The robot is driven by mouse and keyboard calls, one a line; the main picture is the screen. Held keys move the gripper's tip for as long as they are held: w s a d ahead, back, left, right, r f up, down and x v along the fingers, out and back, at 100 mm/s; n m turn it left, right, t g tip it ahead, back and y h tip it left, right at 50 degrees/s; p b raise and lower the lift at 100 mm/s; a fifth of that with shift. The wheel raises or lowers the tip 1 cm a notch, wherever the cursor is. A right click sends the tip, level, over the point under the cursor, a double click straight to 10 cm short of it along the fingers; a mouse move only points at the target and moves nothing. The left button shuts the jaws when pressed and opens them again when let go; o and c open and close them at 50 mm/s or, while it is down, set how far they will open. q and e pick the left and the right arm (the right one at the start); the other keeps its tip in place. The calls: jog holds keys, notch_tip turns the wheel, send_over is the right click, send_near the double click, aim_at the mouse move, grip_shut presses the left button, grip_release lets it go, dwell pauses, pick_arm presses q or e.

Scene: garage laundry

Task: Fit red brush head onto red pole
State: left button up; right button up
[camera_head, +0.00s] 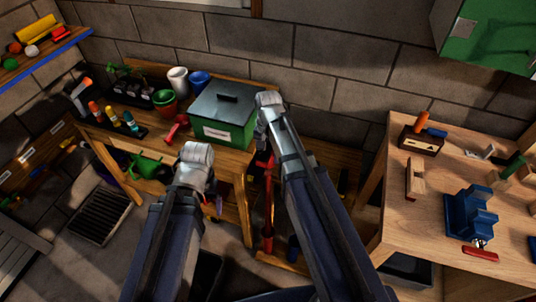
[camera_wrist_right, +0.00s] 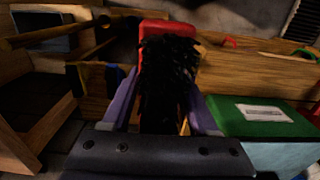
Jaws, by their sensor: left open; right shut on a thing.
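The red brush head (camera_wrist_right: 167,28), with black bristles, is between the purple fingers of my right gripper (camera_wrist_right: 162,92), which is shut on it. In the head view, the right wrist hangs beside the green box, with dark and red parts below it that are hard to make out. The red pole (camera_head: 268,208) runs up and down in the picture just below the right wrist. Its top is lost among dark parts, so I cannot tell whether the brush head touches it. My left gripper (camera_head: 213,205) is open, left of the pole, mostly hidden below its wrist.
A green box (camera_head: 215,126) with a grey lid stands on the wooden bench, near my right wrist. Cups, pots and bottles stand left of it. A wooden workbench (camera_head: 400,222) with a blue vise (camera_head: 468,213) is at right. A floor grate (camera_head: 100,215) lies at left.

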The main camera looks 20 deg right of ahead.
aim_at(268, 173)
jog(key=shift+f+b, duration=4.05)
jog(key=shift+f, duration=0.1)
jog(key=shift+f+b, duration=1.5)
jog(key=o, duration=1.5)
jog(key=shift+r, duration=0.15)
notch_tip(268, 173, up, 8)
jog(key=p, duration=0.8)
jog(key=shift+f, duration=0.2)
jog(key=shift+f, duration=0.2)
notch_tip(268, 173, down, 8)
jog(key=b, duration=0.8)
jog(key=shift+r, duration=0.4)
